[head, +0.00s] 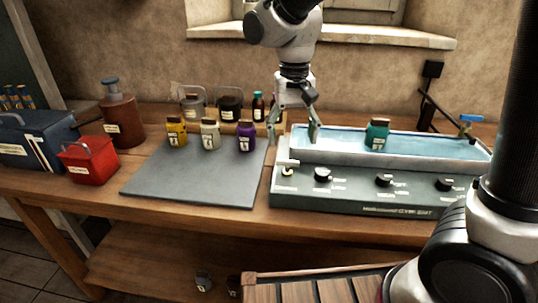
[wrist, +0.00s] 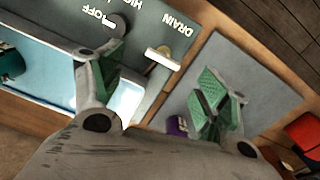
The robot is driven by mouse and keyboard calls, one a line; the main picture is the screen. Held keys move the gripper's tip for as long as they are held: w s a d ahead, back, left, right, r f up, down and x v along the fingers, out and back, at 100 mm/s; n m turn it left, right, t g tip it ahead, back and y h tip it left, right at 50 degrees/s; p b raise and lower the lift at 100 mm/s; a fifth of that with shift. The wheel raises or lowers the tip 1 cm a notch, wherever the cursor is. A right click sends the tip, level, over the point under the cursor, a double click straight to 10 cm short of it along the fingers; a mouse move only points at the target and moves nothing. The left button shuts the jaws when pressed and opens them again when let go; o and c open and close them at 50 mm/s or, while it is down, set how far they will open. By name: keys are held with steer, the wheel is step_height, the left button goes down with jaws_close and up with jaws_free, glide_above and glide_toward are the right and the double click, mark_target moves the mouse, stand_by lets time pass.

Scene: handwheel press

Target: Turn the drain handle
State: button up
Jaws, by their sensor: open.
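The drain handle (wrist: 163,57) is a small pale lever with yellowish parts beside the printed word DRAIN in the wrist view. In the head view the drain handle (head: 287,172) is on the left end of the bath's front panel. The water bath (head: 350,200) is a grey-green unit with a white-rimmed trough of blue water. My gripper (head: 294,138) is open and empty, above the left end of the trough. In the wrist view the green-padded fingers of my gripper (wrist: 160,84) are spread wide, with the handle showing between and beyond them. No contact with it is visible.
Black knobs (head: 322,174) line the panel. A grey mat (head: 200,180) holds yellow, white and purple jars (head: 246,137). A red bin (head: 88,160) is further left. A blue-handled tap (head: 470,122) is at the right.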

mark_target(288, 160)
steer(key=shift+w+a+r+m, duration=0.25)
steer(key=shift+a+r+m, duration=0.1)
steer(key=shift+m, duration=0.75)
steer(key=shift+f, duration=0.3)
step_height(288, 160, down, 7)
steer(key=shift+f, duration=0.1)
steer(key=shift+c, duration=0.4)
steer(key=c, duration=0.9)
